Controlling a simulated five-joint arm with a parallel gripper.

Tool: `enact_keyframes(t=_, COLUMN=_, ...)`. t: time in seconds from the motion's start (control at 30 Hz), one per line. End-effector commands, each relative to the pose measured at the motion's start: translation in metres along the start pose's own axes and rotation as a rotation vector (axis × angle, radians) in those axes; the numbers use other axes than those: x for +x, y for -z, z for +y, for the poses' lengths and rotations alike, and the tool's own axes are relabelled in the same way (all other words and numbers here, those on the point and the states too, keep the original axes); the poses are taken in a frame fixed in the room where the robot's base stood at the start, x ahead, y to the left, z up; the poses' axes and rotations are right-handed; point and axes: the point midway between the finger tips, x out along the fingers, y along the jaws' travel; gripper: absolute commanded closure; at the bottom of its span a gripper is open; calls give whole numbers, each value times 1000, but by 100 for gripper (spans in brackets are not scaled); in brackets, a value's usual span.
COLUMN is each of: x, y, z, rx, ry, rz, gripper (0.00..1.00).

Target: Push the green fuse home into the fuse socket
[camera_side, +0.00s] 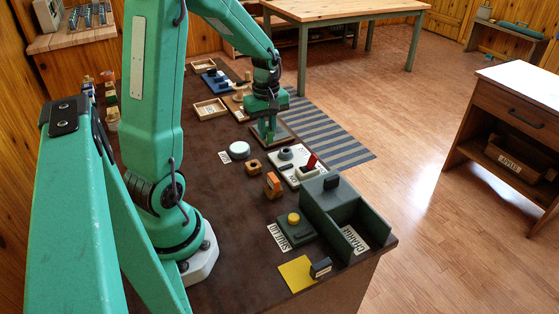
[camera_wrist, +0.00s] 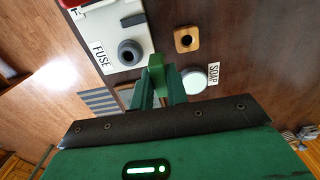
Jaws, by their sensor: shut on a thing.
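My gripper (camera_wrist: 158,92) is shut on the green fuse (camera_wrist: 156,64), which shows between the fingertips in the wrist view. In the side view, my gripper (camera_side: 268,135) hangs over the table just behind the white fuse panel (camera_side: 303,176). The fuse socket (camera_wrist: 130,53) is a dark grey round ring on the white panel marked FUSE; it also shows in the side view (camera_side: 286,153). In the wrist view the fuse is beside the socket, to its right and slightly lower, and not in it. The fuse is hard to tell from the green fingers in the side view.
A wooden block with a hole (camera_wrist: 186,39) and a white round dish (camera_wrist: 194,81) by a SOAP label lie close by. The panel carries a red lever (camera_side: 311,161). An orange block (camera_side: 272,185), a yellow button (camera_side: 293,218) and a green CHARGE box (camera_side: 345,205) stand nearer the front.

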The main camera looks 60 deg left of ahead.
Motion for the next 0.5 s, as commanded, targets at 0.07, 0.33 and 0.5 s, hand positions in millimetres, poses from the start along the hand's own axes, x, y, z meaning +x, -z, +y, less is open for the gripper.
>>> enact_keyframes(t=0.07, x=-9, y=0, z=15, rx=3, ry=-3, rz=2, gripper=100)
enact_keyframes(t=0.33, x=-32, y=-4, z=49, rx=1, ry=-1, rz=0, gripper=100)
enact_keyframes(t=0.5, x=-36, y=-5, z=56, rx=1, ry=1, rz=0, gripper=100)
